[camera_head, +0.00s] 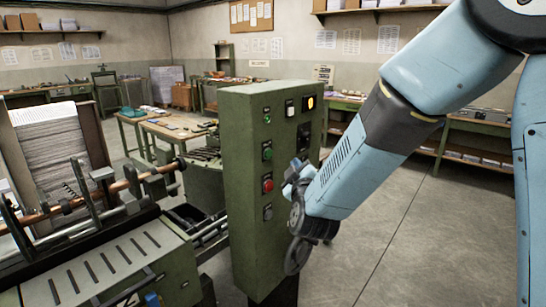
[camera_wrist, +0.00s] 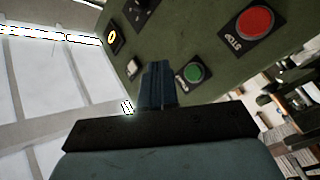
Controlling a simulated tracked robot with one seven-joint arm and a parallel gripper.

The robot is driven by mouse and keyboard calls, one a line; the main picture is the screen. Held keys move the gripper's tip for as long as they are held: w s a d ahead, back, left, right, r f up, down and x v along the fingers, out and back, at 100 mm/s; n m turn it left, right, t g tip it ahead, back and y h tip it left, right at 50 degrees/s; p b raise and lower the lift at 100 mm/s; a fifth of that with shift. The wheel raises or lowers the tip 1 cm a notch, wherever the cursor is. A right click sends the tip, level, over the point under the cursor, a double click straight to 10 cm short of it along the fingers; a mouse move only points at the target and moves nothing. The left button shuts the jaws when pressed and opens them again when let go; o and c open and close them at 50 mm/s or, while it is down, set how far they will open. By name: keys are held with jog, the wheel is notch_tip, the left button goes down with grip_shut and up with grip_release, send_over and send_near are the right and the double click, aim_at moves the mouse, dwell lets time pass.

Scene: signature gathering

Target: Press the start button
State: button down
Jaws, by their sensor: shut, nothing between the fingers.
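The green control cabinet (camera_head: 245,170) stands in the middle of the head view. A green button (camera_head: 267,154) sits on its face, above a red button (camera_head: 268,186). In the wrist view the green button (camera_wrist: 194,73) shows just right of my fingertips, its label too small to read surely. The red button (camera_wrist: 256,21) beside it is labelled STOP. My gripper (camera_wrist: 158,72) is shut and empty, pointing at the panel. In the head view my gripper (camera_head: 291,188) is close to the panel, right of the buttons. I cannot tell whether the tips touch the panel.
A press-like machine (camera_head: 110,250) with a paper stack (camera_head: 52,150) stands left of the cabinet. Workbenches line the walls. The floor (camera_head: 390,240) right of the cabinet is clear.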

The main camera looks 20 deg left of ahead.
aim_at(269, 154)
jog(key=w+a, duration=0.2)
jog(key=a, duration=0.3)
jog(key=shift+w+a, duration=0.2)
jog(key=shift+a, duration=0.15)
dwell(0.9)
jog(key=shift+w+a, duration=0.1)
jog(key=shift+a, duration=0.05)
dwell(0.9)
jog(key=shift+w+a, duration=0.2)
jog(key=shift+a, duration=0.05)
jog(key=shift+w+a+r, duration=0.1)
jog(key=shift+w+a, duration=0.05)
jog(key=shift+a, duration=0.25)
dwell(0.9)
jog(key=shift+d, duration=0.15)
jog(key=shift+s+d, duration=0.3)
jog(key=shift+d, duration=0.35)
